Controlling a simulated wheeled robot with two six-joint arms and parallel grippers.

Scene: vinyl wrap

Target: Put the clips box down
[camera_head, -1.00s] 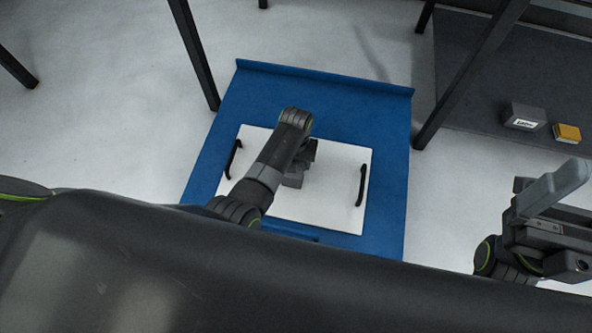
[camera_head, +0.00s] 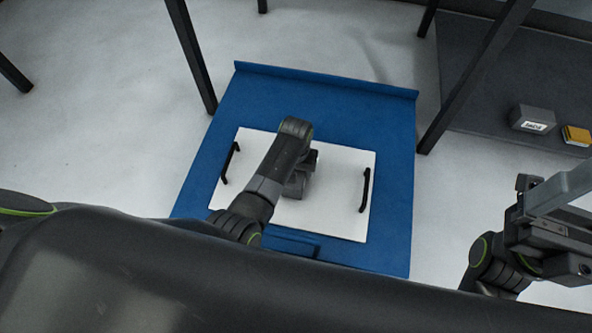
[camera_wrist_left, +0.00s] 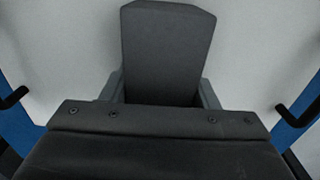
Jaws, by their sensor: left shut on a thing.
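My left gripper (camera_head: 300,176) is over the middle of a white board (camera_head: 334,205), mostly hidden in the head view by its own arm. It is shut on a dark grey box, taken to be the clips box (camera_wrist_left: 168,50), which fills the space between the fingers in the left wrist view. In the head view only grey parts show beneath the wrist, so I cannot tell whether the box touches the board. My right gripper (camera_head: 552,200) is at the right edge beside a light grey bar; its jaws cannot be made out.
The white board has two black handles (camera_head: 365,190) and lies on a blue tray or cart top (camera_head: 392,180) with a raised far edge. A grey box with a white label (camera_head: 532,119) and a yellow box (camera_head: 576,135) sit on a dark surface at right. Dark posts (camera_head: 192,55) stand beyond.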

